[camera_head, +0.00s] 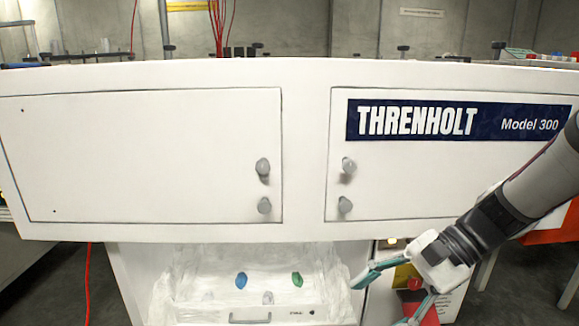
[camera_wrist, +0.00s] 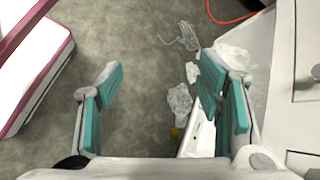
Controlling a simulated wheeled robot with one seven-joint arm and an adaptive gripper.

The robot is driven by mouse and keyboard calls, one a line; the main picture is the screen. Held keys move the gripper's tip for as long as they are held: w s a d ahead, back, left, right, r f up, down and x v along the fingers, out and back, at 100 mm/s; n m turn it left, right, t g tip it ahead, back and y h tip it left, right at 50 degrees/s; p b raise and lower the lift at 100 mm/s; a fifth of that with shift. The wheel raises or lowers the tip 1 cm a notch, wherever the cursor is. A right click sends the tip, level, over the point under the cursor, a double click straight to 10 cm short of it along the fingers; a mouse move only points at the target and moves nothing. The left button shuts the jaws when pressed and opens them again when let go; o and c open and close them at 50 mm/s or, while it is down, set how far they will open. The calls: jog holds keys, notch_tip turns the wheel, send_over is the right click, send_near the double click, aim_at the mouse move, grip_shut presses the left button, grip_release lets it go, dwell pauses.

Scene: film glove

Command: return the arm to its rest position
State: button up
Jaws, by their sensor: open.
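My gripper (camera_head: 392,293) hangs at the lower right in the head view, at the end of my grey and white arm, in front of the lower right part of the white cabinet (camera_head: 305,150). Its teal-padded fingers are spread wide apart with nothing between them. In the wrist view my gripper (camera_wrist: 158,95) is open above the grey floor (camera_wrist: 150,60). The right finger overlaps a white edge and some crumpled clear film.
Below the cabinet, a white drawer (camera_head: 250,314) lined with clear film holds a blue item (camera_head: 241,280) and a green item (camera_head: 297,279). A red cable (camera_head: 88,280) runs down at left. Crumpled film (camera_wrist: 180,103) shows below my gripper. A white, pink-edged object (camera_wrist: 35,80) stands left in the wrist view.

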jog(key=s+d+r+n+h, duration=0.25)
jog(key=s+n+h, duration=0.3)
jog(key=s, duration=0.55)
jog(key=s+d+r+n+h, duration=0.2)
jog(key=s+r+n+h, duration=0.3)
jog(key=s, duration=0.7)
notch_tip(320, 180, up, 28)
jog(key=t+y+p, duration=0.1)
jog(key=t+p, duration=0.3)
jog(key=p, duration=2.5)
jog(key=shift+w+d+r+n+t, duration=0.2)
jog(key=shift+n+t, duration=0.1)
jog(key=shift+n, duration=0.05)
